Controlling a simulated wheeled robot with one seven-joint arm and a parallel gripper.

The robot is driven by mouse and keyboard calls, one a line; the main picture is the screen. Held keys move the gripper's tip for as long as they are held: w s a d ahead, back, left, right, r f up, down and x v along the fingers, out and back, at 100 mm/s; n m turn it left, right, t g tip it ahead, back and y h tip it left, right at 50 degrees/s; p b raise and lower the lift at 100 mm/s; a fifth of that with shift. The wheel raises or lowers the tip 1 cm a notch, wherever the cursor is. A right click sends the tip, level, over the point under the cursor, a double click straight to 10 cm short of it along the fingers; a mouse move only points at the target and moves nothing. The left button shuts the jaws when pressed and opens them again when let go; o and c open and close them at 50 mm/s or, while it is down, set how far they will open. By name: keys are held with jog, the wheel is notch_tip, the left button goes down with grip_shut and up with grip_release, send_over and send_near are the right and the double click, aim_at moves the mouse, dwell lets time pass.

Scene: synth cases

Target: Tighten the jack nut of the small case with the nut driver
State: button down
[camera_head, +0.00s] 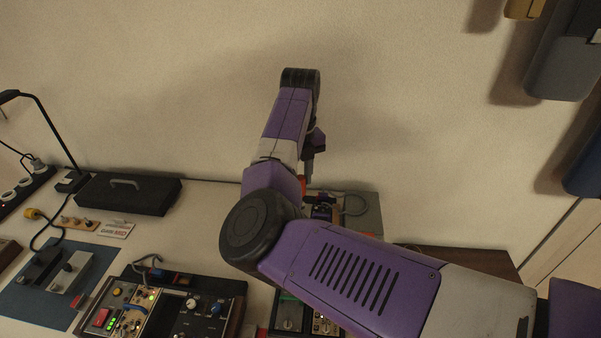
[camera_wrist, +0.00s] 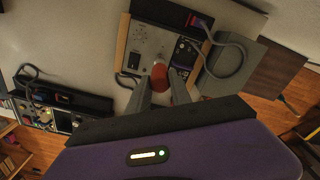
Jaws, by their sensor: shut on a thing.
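My gripper (camera_head: 308,170) reaches down near the wall at the back of the bench, and it also shows in the wrist view (camera_wrist: 160,90). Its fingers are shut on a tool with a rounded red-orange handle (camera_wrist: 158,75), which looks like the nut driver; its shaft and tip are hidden. Below it in the wrist view is a small wood-sided case (camera_wrist: 145,48) with a grey panel, a darker module and a cable. In the head view my arm mostly hides this case (camera_head: 322,213). I cannot make out the jack nut or whether the tool touches the case.
A larger synth case (camera_head: 190,312) with lit buttons and knobs stands at front left. A blue mat (camera_head: 20,300) holds small boxes. A black lidded case (camera_head: 128,194), a lamp and a power strip are at the back left. A grey box (camera_wrist: 232,62) stands beside the wood-sided case.

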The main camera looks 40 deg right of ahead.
jog(key=shift+f+b, duration=0.4)
jog(key=shift+f, duration=1)
jog(key=shift+f, duration=1.05)
dwell(1.3)
jog(key=shift+m+b, duration=0.3)
jog(key=shift+m, duration=1.2)
jog(key=shift+m+b, duration=0.3)
jog(key=shift+m, duration=0.7)
jog(key=shift+m+b, duration=0.4)
jog(key=shift+b, duration=1.05)
